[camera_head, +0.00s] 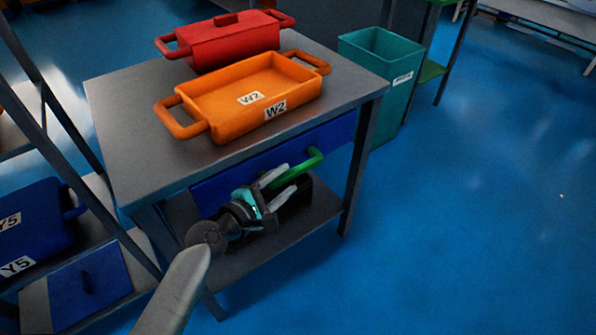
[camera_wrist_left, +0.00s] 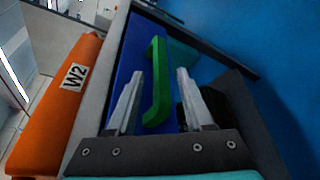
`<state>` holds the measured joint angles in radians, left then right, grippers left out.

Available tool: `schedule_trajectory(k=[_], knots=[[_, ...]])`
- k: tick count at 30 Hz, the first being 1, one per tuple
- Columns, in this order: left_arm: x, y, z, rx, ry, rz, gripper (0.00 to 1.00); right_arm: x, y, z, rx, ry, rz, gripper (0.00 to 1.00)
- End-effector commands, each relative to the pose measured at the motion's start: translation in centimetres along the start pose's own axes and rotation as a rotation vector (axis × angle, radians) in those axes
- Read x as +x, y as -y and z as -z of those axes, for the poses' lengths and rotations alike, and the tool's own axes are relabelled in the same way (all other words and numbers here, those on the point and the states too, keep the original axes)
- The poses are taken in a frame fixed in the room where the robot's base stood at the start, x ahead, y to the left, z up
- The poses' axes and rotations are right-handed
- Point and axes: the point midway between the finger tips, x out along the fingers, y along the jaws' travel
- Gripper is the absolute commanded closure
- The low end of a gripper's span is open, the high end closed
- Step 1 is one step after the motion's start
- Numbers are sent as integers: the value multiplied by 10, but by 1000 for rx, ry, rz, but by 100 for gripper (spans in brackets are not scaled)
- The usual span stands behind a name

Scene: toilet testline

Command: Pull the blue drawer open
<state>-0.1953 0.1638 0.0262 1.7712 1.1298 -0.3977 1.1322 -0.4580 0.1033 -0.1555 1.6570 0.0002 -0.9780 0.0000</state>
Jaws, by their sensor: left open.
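The blue drawer (camera_head: 338,137) sits under the top of a grey table and looks closed. Its green handle (camera_head: 312,160) is on the drawer front. My left gripper (camera_head: 284,178) is open in front of the drawer, with its fingers pointing at the handle. In the left wrist view, the green handle (camera_wrist_left: 157,82) stands between the two open fingers of the gripper (camera_wrist_left: 158,95), and the blue drawer front (camera_wrist_left: 133,52) is behind it. I cannot tell whether a finger touches the handle. My right gripper is not in view.
On the grey tabletop (camera_head: 130,110) stand an orange tray (camera_head: 215,105) marked W2 and a red lidded container (camera_head: 228,42). A teal bin (camera_head: 380,50) stands behind the table's right side. A lower shelf (camera_head: 320,205) lies below the drawer. Blue floor is clear at right.

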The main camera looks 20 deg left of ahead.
Motion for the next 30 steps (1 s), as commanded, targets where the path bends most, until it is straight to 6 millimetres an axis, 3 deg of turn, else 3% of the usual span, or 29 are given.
schedule_trajectory(k=[3, 10, 23, 30], knots=[[21, 1, 0, -2, 2, -1, 48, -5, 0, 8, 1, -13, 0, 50], [48, 1, 0, -1, 2, 0, 48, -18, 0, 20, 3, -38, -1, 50], [56, 0, 0, 0, 1, 1, 48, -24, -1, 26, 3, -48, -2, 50], [56, 0, 0, 0, 1, 1, 72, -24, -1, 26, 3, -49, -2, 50]])
